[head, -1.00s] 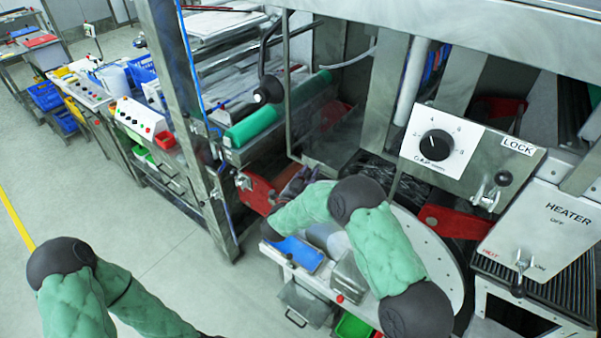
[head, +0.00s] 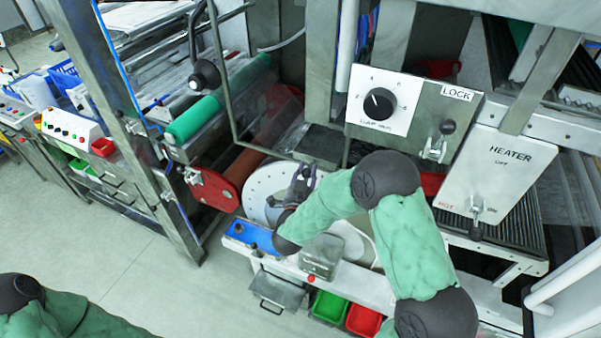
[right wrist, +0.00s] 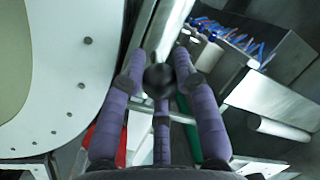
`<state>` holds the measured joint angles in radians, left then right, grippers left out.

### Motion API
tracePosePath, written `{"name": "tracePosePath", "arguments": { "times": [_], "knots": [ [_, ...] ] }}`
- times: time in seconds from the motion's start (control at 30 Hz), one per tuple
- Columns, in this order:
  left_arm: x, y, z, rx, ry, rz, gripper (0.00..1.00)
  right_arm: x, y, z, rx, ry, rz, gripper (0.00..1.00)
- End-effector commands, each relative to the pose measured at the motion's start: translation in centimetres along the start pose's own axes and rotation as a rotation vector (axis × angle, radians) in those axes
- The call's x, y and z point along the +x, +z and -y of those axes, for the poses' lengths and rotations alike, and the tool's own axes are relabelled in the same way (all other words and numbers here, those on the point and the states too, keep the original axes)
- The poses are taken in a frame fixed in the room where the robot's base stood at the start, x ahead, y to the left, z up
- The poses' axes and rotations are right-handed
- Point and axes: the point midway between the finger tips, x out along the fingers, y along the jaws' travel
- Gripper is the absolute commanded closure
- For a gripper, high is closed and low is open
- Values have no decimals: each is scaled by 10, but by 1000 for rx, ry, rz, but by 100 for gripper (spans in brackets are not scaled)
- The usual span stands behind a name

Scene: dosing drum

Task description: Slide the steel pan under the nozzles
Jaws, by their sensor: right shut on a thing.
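A steel pan (head: 277,291) with a loop handle sits low, below the front edge of the white ledge, in the head view. My right gripper (head: 302,178) is well above and behind it, apart from it, by the white perforated disc (head: 262,186). In the right wrist view its purple fingers (right wrist: 157,78) are closed around a black round knob (right wrist: 160,82). The disc's holed rim (right wrist: 75,100) lies just left of the fingers. My right forearm hides part of the ledge and disc. I cannot make out the nozzles. My left gripper is out of view; only its arm shows.
Green (head: 329,306) and red (head: 364,319) bins are below. The dial panel (head: 380,102) and heater box (head: 495,170) stand right.

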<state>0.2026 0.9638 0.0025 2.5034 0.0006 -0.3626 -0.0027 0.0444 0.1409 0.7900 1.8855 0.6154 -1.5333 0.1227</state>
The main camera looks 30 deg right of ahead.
Motion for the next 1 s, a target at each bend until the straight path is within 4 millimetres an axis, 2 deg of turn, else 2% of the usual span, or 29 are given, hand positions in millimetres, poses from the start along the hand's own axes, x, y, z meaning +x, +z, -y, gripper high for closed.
{"name": "tracePosePath", "arguments": {
  "times": [0.3, 0.33, 0.4, 0.77, 0.87, 1.0],
  "knots": [
    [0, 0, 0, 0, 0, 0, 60, -2, 2, -5, -7, 10, 5, 100],
    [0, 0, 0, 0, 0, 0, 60, -2, 2, -5, -7, 10, 5, 67],
    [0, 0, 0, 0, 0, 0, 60, -1, 2, -5, -7, 9, 5, 47],
    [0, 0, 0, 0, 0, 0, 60, -2, 1, -2, -3, 5, 2, 45],
    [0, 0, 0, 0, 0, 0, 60, -8, 1, -2, -3, 3, 2, 45],
    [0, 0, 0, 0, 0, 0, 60, -28, 0, -2, -3, 1, 3, 45]
  ]
}}
